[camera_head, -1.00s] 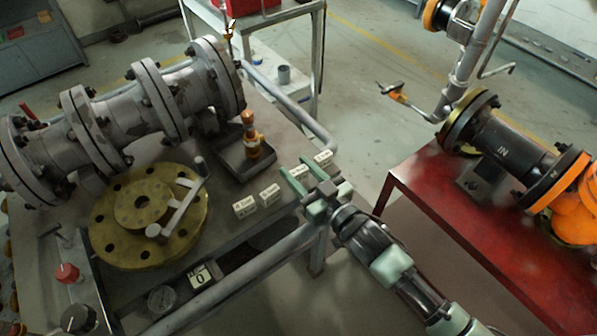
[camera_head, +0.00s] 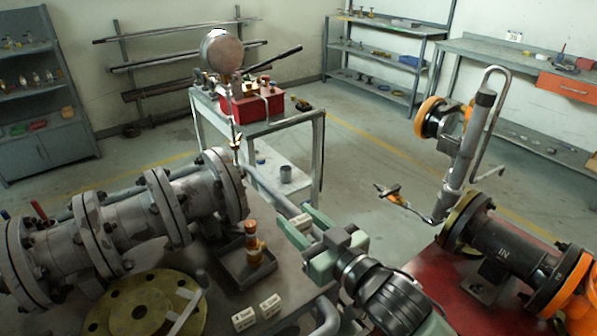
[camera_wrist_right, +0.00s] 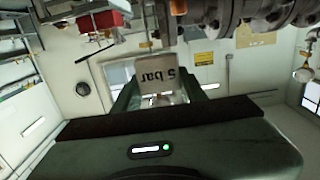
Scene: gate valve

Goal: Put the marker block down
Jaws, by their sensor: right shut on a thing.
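My right gripper (camera_head: 301,228) reaches in from the lower right, over the far right part of the grey workbench. It is shut on a pale marker block (camera_head: 300,221), held between the fingertips. In the right wrist view the marker block (camera_wrist_right: 163,80) reads "5 bar", shown upside down, between the two fingers (camera_wrist_right: 161,92). Two other pale blocks, one left (camera_head: 243,318) and one right (camera_head: 270,305), stand on the bench near the bottom of the head view. My left gripper is out of view.
A flanged grey pipe valve (camera_head: 130,222) lies along the bench. A small dark tray (camera_head: 262,270) with a brass and orange fitting (camera_head: 252,243) stands left of my gripper. A brass flange (camera_head: 140,310) is nearer. A red stand (camera_head: 470,300) carries a black pipe at right.

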